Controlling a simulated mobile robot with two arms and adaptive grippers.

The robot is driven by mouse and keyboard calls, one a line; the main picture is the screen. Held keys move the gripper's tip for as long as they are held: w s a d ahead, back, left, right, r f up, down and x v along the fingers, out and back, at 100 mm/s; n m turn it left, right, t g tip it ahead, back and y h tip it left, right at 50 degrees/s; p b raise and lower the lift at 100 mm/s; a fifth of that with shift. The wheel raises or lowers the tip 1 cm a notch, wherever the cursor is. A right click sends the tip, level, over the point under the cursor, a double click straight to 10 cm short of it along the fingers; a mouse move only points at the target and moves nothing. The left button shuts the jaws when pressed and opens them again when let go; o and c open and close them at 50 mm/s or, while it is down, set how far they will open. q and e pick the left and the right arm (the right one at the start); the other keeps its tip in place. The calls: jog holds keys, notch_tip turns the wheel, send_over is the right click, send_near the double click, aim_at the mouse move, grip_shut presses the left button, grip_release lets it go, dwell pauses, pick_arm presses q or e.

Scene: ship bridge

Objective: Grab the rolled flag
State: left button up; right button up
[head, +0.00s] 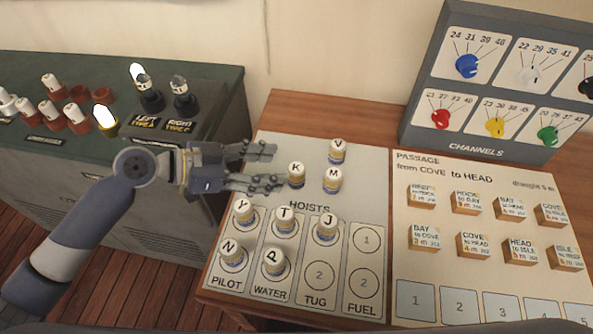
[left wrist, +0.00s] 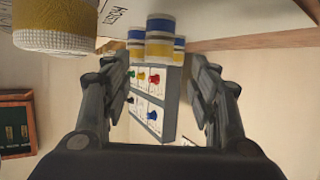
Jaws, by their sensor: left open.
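The rolled flags are short white-topped cylinders with letters, banded in blue and yellow. Flags K (head: 296,174), V (head: 338,151) and M (head: 332,180) stand upright on the bare upper part of the hoists board (head: 277,147). Y (head: 243,213), T (head: 285,219), J (head: 327,227), N (head: 232,254) and P (head: 274,264) stand in its lower columns. My left gripper (head: 276,167) is open and empty, its fingertips just left of K. In the left wrist view several flags (left wrist: 160,48) show beyond the fingers (left wrist: 165,85), letters hidden. My right gripper is out of view.
Right of the board lies a passage sheet (head: 470,270) with several small labelled blocks. A grey channels panel (head: 475,149) with coloured knobs stands behind it. On the green console (head: 215,85) at left are red-and-white cylinders (head: 75,115) and two black lamps (head: 180,92).

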aim_at(292, 169)
pick_arm(q)
jog(key=shift+x, duration=0.75)
jog(key=p+x, duration=0.2)
jog(key=x, duration=0.2)
jog(key=shift+s+d, duration=0.1)
jog(key=shift+d, duration=0.05)
jog(key=shift+d+f, duration=0.3)
jog(key=shift+d, duration=0.1)
jog(key=c, duration=1.1)
